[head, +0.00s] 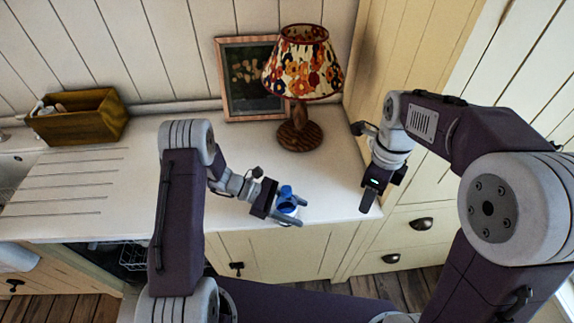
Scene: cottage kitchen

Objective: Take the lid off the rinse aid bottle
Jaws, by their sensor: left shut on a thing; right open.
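The rinse aid bottle (288,204) is small and blue, with a blue top (286,190) facing up towards the camera. My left gripper (293,211) is shut on the bottle near the counter's front edge. The fingers hide part of its body. I cannot tell whether the bottle touches the counter. My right gripper (369,198) is open and empty, to the right of the bottle and apart from it, near the right end of the counter. Its fingers point down and overlap in this view.
A lamp with a floral shade (302,70) stands at the back of the white counter (225,135), before a framed picture (240,85). A wooden box (78,122) sits at the back left by the sink. A tall cream cabinet (400,60) bounds the right side. The counter's middle is clear.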

